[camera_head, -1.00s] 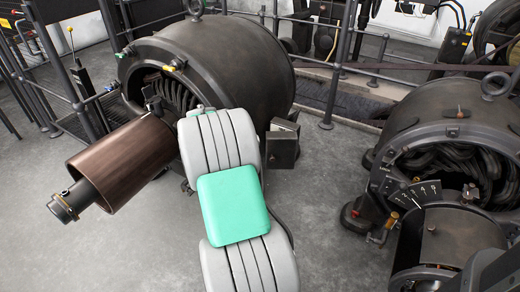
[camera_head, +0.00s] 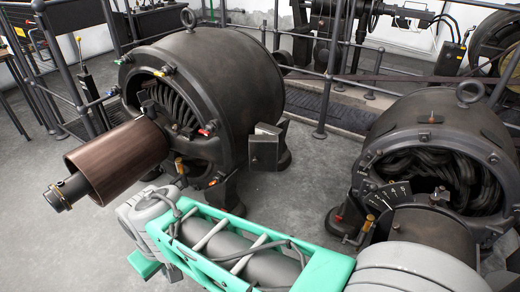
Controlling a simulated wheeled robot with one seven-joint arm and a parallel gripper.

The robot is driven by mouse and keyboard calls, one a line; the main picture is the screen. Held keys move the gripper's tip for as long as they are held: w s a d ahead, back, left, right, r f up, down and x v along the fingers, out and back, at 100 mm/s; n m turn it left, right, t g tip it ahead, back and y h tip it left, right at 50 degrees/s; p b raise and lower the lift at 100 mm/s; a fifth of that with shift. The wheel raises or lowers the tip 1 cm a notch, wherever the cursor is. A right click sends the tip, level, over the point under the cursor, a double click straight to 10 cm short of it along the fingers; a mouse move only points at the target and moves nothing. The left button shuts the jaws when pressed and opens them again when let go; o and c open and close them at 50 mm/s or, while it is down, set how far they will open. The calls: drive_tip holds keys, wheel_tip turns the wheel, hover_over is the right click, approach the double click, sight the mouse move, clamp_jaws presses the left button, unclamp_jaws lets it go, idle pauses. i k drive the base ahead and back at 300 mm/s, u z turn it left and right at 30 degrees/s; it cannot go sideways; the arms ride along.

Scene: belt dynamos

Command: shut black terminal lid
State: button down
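A dark terminal box (camera_head: 264,152) is fixed on the right side of the large left dynamo (camera_head: 215,75). Its top face (camera_head: 268,130) looks like a lid and is slightly lighter. At this size I cannot tell whether it is open or closed. My arm, with grey joints and a green frame, lies across the bottom of the view, in front of and below the box. It is apart from the box in the picture. My gripper is not visible.
A copper-brown drum (camera_head: 118,158) on a shaft sticks out at the left. A second dynamo (camera_head: 435,150) with a numbered dial (camera_head: 393,195) stands at the right. Railings (camera_head: 322,80) run behind. Grey floor (camera_head: 305,165) lies open between the dynamos.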

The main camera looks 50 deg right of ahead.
sight(262, 148)
drive_tip(key=z, duration=1.1)
drive_tip(key=i, duration=0.5)
drive_tip(key=u, duration=1.55)
